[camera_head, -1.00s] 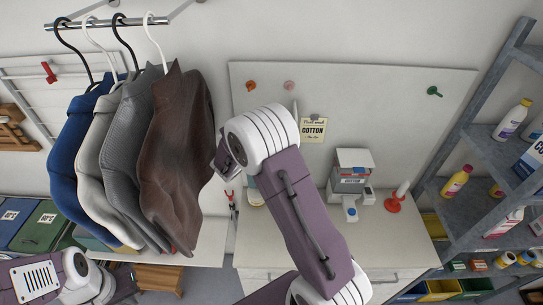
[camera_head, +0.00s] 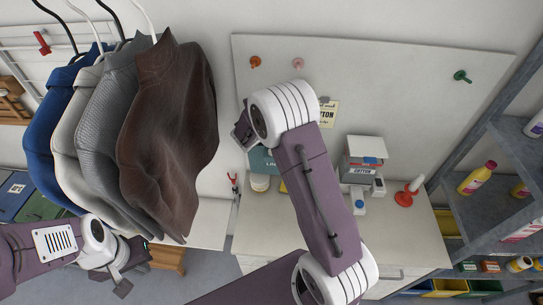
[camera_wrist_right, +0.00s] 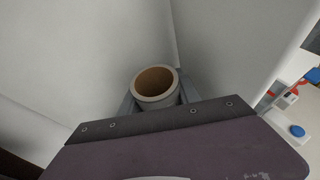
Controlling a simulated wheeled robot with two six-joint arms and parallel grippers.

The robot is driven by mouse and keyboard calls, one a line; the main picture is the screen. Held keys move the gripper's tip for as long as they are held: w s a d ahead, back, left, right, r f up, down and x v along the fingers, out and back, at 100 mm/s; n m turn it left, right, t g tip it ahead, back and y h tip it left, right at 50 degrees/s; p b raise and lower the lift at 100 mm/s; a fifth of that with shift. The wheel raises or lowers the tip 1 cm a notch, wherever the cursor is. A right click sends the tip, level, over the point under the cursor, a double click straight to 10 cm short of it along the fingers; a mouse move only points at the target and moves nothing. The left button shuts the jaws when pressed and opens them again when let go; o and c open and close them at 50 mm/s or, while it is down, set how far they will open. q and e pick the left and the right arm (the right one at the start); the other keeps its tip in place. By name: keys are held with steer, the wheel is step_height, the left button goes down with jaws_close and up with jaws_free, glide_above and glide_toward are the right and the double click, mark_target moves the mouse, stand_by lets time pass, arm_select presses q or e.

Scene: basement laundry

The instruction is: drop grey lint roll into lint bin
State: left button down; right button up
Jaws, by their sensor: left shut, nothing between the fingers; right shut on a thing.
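The grey lint roll (camera_wrist_right: 155,86), a short tube with a brown inside, sits between the fingers of my right gripper (camera_wrist_right: 157,100) in the right wrist view. In the head view my right gripper (camera_head: 241,132) is raised near the back wall; the roll cannot be made out there. A teal box with a partly hidden label starting "LI" (camera_head: 262,160), apparently the lint bin, stands on the counter just below and right of that gripper, partly behind my right arm. My left gripper (camera_head: 125,283) is low at the left, shut and empty.
Hanging shirts (camera_head: 165,140) fill the left, close to my right gripper. A pale round tub (camera_head: 260,183) stands before the teal box. A cotton dispenser (camera_head: 364,160) and a red-based stand (camera_head: 405,197) are further right. Shelves (camera_head: 490,215) stand at far right.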

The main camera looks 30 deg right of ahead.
steer(key=shift+w+f, duration=0.3)
steer(key=shift+f, duration=0.1)
steer(key=o, duration=1.4)
steer(key=shift+s+r, duration=0.1)
steer(key=shift+s, duration=0.05)
arm_select(q)
steer(key=shift+f, duration=0.15)
steer(key=shift+w, duration=0.15)
step_height(320, 180, down, 4)
steer(key=b, duration=0.3)
steer(key=shift+r, duration=0.25)
arm_select(e)
steer(key=v, duration=0.9)
steer(key=shift+s, duration=0.1)
